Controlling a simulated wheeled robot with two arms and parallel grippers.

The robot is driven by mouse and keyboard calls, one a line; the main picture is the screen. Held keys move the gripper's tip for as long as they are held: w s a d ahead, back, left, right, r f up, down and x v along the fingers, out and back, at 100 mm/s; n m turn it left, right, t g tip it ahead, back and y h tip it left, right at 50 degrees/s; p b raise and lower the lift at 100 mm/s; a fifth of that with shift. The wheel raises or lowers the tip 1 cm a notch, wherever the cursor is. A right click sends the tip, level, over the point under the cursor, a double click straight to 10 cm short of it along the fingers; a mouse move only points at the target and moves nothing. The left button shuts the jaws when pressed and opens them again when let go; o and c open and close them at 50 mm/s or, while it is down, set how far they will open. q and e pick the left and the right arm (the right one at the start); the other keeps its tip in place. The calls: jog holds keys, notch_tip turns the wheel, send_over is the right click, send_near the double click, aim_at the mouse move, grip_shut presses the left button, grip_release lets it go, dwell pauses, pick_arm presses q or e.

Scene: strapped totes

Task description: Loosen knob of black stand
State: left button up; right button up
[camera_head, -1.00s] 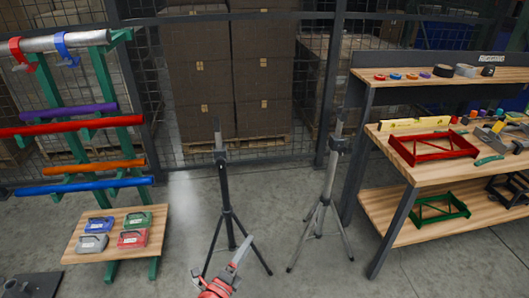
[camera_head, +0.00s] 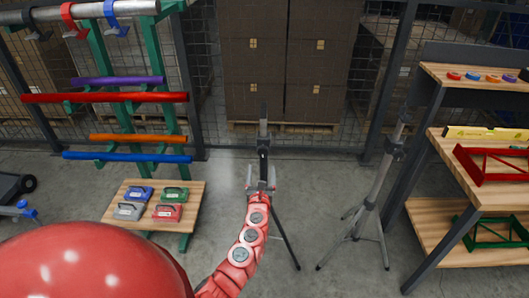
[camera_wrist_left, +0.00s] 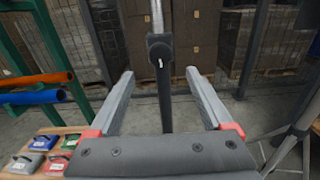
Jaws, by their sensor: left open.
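The black stand (camera_head: 264,146) is upright in the middle of the head view, with its lower part partly hidden by my left arm. In the left wrist view its black collar (camera_wrist_left: 160,47) sits on the post, below a paler upper tube. A small pale mark shows on the collar; I cannot tell the knob's shape clearly. My left gripper (camera_head: 261,172) is open, and its fingers point toward the post. In the wrist view the post stands between the two fingers, with no contact visible. My right gripper is not in view.
A grey stand (camera_head: 385,175) is to the right, beside the wooden workbench (camera_head: 440,235). A green rack with coloured bars (camera_head: 110,97) and a low wooden table (camera_head: 190,205) holding several small cases are on the left. Stacked boxes (camera_head: 290,60) are behind mesh.

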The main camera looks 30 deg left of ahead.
aim_at(263, 153)
pick_arm(q)
jog(key=b+x, duration=0.4)
jog(key=x, duration=0.7)
jog(key=shift+w+f, duration=0.1)
jog(key=shift+w, duration=0.05)
jog(key=shift+c, duration=0.3)
grip_shut()
